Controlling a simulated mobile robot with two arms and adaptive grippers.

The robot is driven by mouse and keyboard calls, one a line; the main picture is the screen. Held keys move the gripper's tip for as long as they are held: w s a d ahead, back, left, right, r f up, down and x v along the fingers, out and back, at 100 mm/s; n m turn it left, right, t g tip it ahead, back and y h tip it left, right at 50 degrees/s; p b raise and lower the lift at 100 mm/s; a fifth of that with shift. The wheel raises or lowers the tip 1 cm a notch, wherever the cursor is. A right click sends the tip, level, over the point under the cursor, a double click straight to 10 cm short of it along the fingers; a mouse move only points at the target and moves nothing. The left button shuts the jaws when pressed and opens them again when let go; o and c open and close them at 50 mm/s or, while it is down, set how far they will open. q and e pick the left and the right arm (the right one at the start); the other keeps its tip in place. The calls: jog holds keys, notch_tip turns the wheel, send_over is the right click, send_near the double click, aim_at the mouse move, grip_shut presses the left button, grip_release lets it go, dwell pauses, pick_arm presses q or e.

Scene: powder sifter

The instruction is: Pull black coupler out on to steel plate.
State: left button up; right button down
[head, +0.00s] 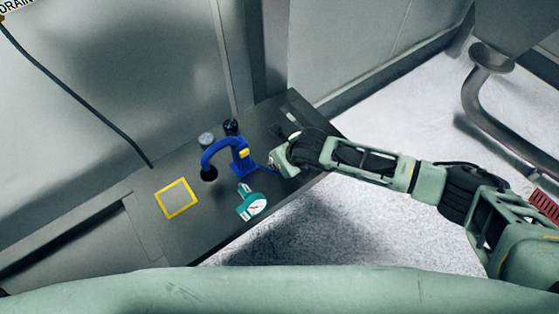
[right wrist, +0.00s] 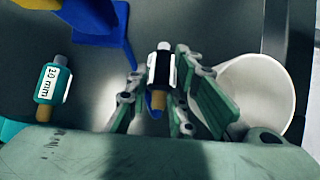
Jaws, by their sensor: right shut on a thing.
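The black coupler (right wrist: 161,72) shows in the right wrist view with a grey top end, a white label and a tan lower end. My right gripper (right wrist: 155,100) has its fingers on both sides of it and is shut on it. In the head view my right gripper (head: 279,163) is at the right side of the blue stand (head: 243,160), and the coupler is hidden there. A square plate with a yellow border (head: 176,199), which may be the steel plate, lies left of the stand and looks empty. My left gripper is not in view.
A black knob (head: 231,126) and grey knob (head: 207,139) are behind.

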jog(key=c, duration=1.5)
grip_release()
jog(key=shift+o, duration=0.2)
jog(key=v, duration=1.2)
